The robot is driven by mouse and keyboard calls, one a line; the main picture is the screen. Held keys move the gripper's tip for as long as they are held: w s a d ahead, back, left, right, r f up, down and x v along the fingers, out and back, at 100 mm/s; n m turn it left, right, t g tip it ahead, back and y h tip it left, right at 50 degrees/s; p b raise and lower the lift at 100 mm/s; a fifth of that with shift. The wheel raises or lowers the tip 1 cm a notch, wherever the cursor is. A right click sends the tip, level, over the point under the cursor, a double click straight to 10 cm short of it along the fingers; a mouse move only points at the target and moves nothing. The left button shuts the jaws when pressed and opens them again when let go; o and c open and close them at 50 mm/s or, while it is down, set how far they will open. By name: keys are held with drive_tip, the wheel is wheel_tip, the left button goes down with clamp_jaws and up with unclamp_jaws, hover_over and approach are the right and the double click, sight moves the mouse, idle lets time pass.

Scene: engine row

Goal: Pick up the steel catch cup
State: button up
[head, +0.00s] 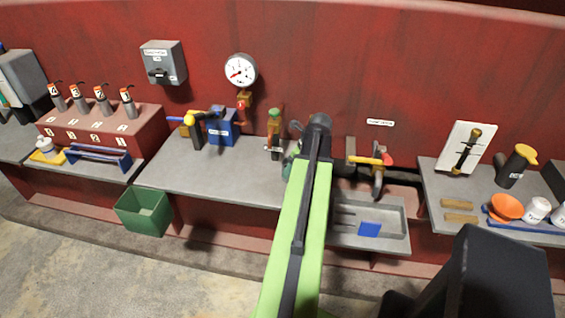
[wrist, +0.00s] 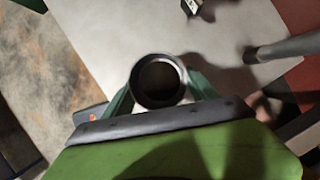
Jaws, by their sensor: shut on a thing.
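The steel catch cup (wrist: 158,80) shows in the wrist view from above, as a round cup with a grey rim and dark inside. My gripper (wrist: 160,90) is shut on it, with one green finger at each side. The cup looks upright over the grey bench top. I cannot tell how far its base is from the bench. In the head view, my green arm reaches to the right end of the middle bench, and the arm hides most of the gripper and the cup.
The middle grey bench (head: 215,178) is mostly bare. A small valve with a green top (head: 274,133) stands near my gripper. A grey tray (head: 345,238) with a blue block lies at the right.

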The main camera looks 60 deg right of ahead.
drive_tip(key=shift+s+a, duration=0.2)
drive_tip(key=shift+s, duration=1.9)
drive_tip(key=shift+s+a, duration=0.15)
drive_tip(key=shift+s, duration=1.9)
